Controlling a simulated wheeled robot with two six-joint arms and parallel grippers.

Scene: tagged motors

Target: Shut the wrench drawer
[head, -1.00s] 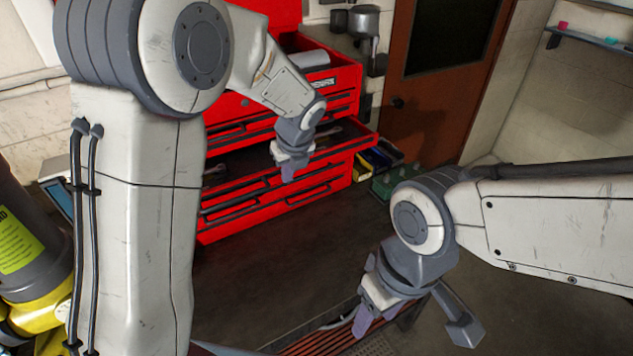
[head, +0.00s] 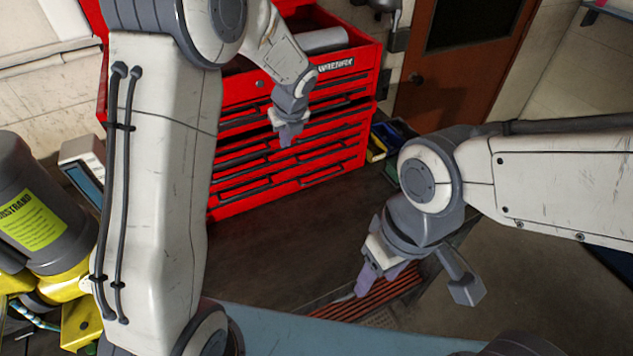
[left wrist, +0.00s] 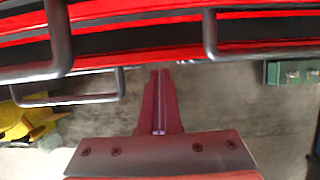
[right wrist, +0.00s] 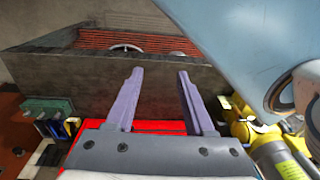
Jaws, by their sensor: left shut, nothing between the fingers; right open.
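The red tool chest (head: 262,90) stands behind my left arm in the head view. The wrench drawer (head: 335,112) is in its middle rows. It no longer stands out, and its front looks about level with the other drawer fronts; a small gap cannot be ruled out. No wrenches show. My left gripper (head: 287,139) is shut and empty, in front of the chest; I cannot tell whether it touches. In the left wrist view its fingers (left wrist: 160,75) are together below the drawer handles (left wrist: 210,35). My right gripper (head: 372,284) is open and empty, away from the chest.
The chest's top compartment is open, with a grey roll (head: 320,40) inside. Small bins (head: 390,138) sit right of the chest, before a brown door (head: 460,75). A grey canister with a yellow label (head: 35,220) stands left. Floor before the chest is clear.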

